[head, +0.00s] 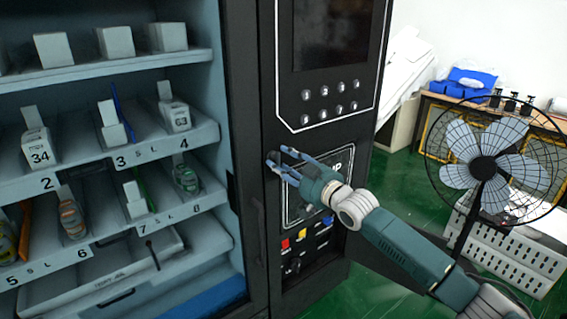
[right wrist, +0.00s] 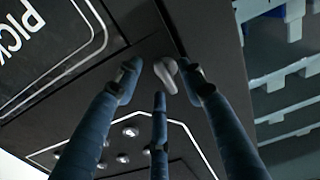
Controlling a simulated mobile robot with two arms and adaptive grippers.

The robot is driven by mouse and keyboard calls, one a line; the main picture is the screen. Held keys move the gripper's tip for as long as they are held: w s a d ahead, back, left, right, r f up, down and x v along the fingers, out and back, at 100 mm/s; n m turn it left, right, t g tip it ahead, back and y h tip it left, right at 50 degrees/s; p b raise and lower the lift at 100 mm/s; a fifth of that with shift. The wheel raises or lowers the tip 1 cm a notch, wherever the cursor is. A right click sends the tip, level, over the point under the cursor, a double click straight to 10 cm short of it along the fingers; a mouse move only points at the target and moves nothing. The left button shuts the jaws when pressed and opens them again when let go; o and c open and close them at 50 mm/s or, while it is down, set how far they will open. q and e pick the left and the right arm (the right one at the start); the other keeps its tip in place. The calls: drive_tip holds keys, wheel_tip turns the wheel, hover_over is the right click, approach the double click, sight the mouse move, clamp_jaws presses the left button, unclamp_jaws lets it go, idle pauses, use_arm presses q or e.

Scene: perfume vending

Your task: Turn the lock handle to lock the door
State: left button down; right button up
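The lock handle (right wrist: 166,74) is a small grey lever on the dark front of the vending machine. In the right wrist view it lies between the fingertips of my right gripper (right wrist: 160,88). The fingers are spread around it, and I see no clear grip on it. In the head view my right gripper (head: 278,162) reaches the left edge of the black door panel (head: 340,100), and its fingers mostly hide the handle. The door panel looks flush with the machine. My left gripper is not in view.
Shelves (head: 100,163) with numbered items stand left of the panel. Buttons (head: 325,103) and coloured switches (head: 300,235) are on the panel. A fan (head: 484,168) stands at right near a table (head: 432,98).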

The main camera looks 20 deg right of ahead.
drive_tip(key=shift+s, duration=0.15)
drive_tip(key=v, duration=1.1)
drive_tip(key=shift+s, duration=0.4)
drive_tip(key=shift+d+r, duration=0.1)
